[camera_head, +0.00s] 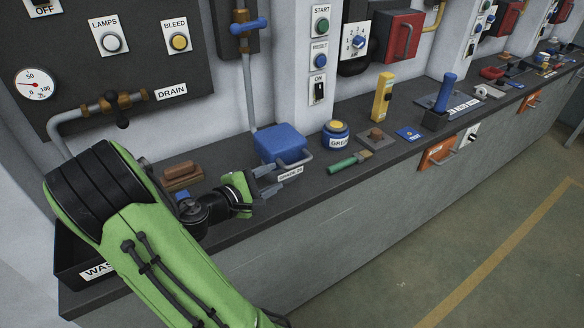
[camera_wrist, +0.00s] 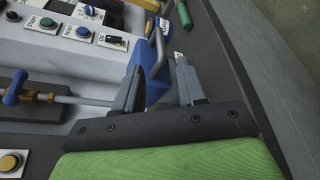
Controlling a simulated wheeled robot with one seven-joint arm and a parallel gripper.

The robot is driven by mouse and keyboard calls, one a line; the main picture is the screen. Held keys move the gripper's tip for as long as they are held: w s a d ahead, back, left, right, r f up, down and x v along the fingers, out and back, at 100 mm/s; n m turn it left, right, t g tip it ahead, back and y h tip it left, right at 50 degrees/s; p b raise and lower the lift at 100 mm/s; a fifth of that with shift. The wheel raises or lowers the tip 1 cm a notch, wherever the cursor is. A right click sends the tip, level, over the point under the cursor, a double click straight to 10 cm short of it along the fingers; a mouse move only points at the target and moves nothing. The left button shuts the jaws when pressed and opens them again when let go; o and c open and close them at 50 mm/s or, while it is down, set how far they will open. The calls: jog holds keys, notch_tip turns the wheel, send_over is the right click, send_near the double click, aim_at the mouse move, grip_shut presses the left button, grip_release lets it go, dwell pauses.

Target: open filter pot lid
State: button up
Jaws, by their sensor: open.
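The filter pot (camera_head: 280,140) is a blue box on the dark counter at the foot of a vertical pipe. Its blue lid looks closed, and a grey bar handle (camera_head: 296,164) sticks out at its front. My gripper (camera_head: 270,181) is open and empty, just in front of and slightly left of the handle. In the wrist view the blue pot (camera_wrist: 155,88) shows between my fingers (camera_wrist: 160,64), partly hidden by the left one. The grey handle (camera_wrist: 159,48) lies beyond the fingertips, apparently not touching them.
A brown wooden float (camera_head: 182,175) lies left of the pot. A black waste bin (camera_head: 80,260) is at the left end. Open floor lies before the counter.

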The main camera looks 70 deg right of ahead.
aim_at(294, 166)
jog(key=b+x, duration=0.1)
jog(key=x, duration=1)
jog(key=shift+s+d, duration=0.1)
jog(key=shift+d, duration=0.2)
jog(key=shift+c, duration=0.3)
grip_shut()
